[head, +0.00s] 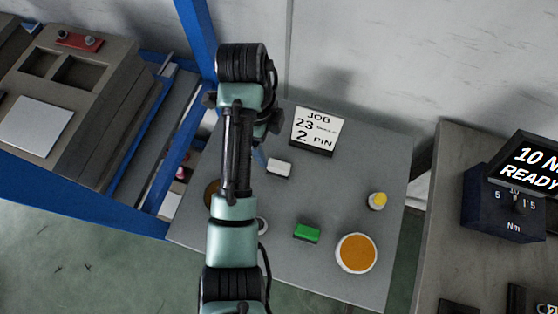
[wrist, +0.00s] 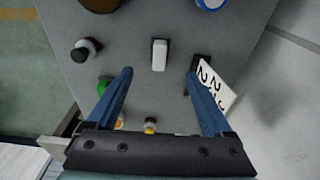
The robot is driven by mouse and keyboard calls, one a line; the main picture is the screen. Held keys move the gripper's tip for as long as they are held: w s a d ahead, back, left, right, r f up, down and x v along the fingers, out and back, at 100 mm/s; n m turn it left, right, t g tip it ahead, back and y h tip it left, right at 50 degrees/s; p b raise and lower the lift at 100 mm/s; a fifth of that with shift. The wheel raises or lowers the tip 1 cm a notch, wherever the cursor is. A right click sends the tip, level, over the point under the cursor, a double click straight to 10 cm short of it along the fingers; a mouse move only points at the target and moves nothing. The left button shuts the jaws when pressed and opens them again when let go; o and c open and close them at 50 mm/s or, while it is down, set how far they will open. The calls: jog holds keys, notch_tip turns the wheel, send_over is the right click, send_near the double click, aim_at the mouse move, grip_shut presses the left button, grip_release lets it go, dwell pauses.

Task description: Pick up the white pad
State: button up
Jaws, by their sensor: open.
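The white pad (head: 279,168) is a small pale block lying on the grey table, right of my arm and in front of the job card. It also shows in the wrist view (wrist: 159,54), upper middle, lying lengthwise between the lines of my two blue fingers. My gripper (wrist: 159,76) is open and empty, its fingers spread wide to either side. The pad appears just beyond the fingertips, and nothing touches it. In the head view my arm hides most of the gripper.
The job card (head: 318,130) stands close behind the pad. A green block (head: 306,233), an orange-filled dish (head: 357,253) and a yellow-topped pot (head: 377,201) stand on the table (head: 335,190). A dark bottle (wrist: 86,48) is left of the pad in the wrist view.

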aim_at(278, 165)
jog(key=f+b, duration=0.4)
jog(key=f, duration=0.1)
jog(key=d+f+b, duration=0.1)
jog(key=f+b, duration=0.1)
jog(key=shift+s+f, duration=0.1)
jog(key=shift+f, duration=0.05)
jog(key=f, duration=0.1)
jog(key=f+b, duration=0.1)
jog(key=d+f+b, duration=0.1)
jog(key=f, duration=0.1)
jog(key=shift+s, duration=0.35)
jog(key=shift+d+f, duration=0.1)
jog(key=shift+f, duration=0.35)
jog(key=shift+c, duration=0.3)
grip_shut()
jog(key=shift+r, duration=0.1)
notch_tip(278, 165, up, 10)
jog(key=p, duration=0.7)
